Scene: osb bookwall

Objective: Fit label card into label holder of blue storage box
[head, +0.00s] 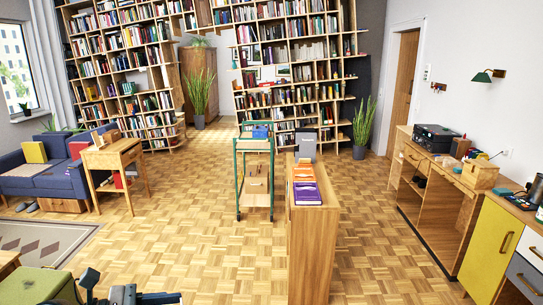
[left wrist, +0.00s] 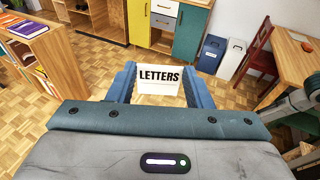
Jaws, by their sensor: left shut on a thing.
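The label card (left wrist: 160,87) is white with LETTERS in black above a thin line. My left gripper (left wrist: 159,73) is shut on it, with a blue finger at each side, and the print reads upright in the left wrist view. In the head view part of my left gripper (head: 160,298) shows at the bottom edge; the card cannot be made out there. A blue storage box (left wrist: 211,54) stands on the floor beyond the card, right of the teal cabinet, apart from my gripper. My right gripper is not in view.
A red chair (left wrist: 258,60) and a wooden table (left wrist: 298,60) are farther right. In the head view a wooden shelf unit (head: 313,245) and a green trolley (head: 240,180) stand mid-room, with open parquet around.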

